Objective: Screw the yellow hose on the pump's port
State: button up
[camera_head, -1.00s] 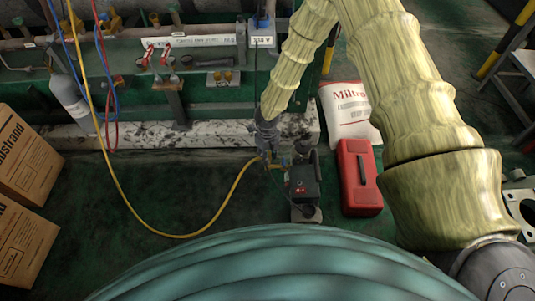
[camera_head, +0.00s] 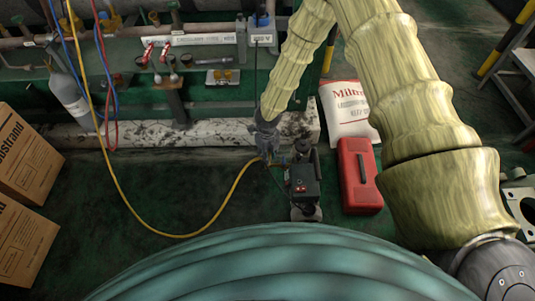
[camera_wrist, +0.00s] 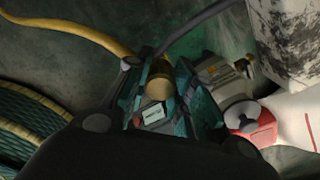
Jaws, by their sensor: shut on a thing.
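The yellow hose (camera_head: 203,226) hangs from the upper left, loops low over the floor and rises to my gripper (camera_head: 266,157). My gripper is shut on the hose's end; in the wrist view, the brass-coloured hose fitting (camera_wrist: 160,82) sits between the fingers. The dark pump (camera_head: 303,187) stands on the floor just right of my gripper. A grey part of the pump (camera_wrist: 222,80) shows right of the fingers in the wrist view. The pump's port cannot be made out clearly, nor whether the fitting touches it.
A red case (camera_head: 360,176) and a white bag (camera_head: 347,108) stand right of the pump. Cardboard boxes (camera_head: 25,155) are at the left. A pipe rack with a pale base (camera_head: 145,132) runs behind. Floor left of the pump is clear apart from the hose.

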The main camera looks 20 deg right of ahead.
jog(key=shift+f, duration=0.55)
dwell(0.4)
jog(key=shift+r+m+p, duration=0.1)
jog(key=shift+m+p, duration=0.25)
jog(key=shift+m, duration=1.45)
jog(key=shift+p, duration=0.35)
jog(key=m+p, duration=0.1)
jog(key=m, duration=0.1)
jog(key=shift+m, duration=0.3)
jog(key=shift+d+m, duration=0.1)
jog(key=shift+m, duration=0.4)
jog(key=shift+s, duration=0.1)
